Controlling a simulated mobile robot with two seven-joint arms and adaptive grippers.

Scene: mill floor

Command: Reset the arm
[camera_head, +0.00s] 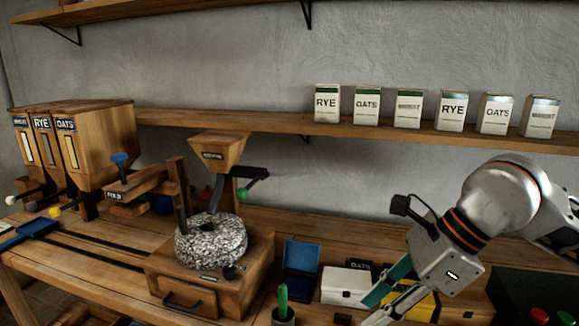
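My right arm comes in from the right side. Its gripper (372,310) points down and to the left over the front right part of the wooden bench (110,250). One finger with a teal face and a pale second finger stand apart, with a gap between them. I see nothing held in the gap. A yellow object (422,308) shows behind and beside the fingers, and I cannot tell if they touch it. My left gripper is not in view.
A stone mill (210,240) with a wooden hopper stands mid-bench. Bins (100,140) stand left. Labelled packets (408,108) line the shelf.

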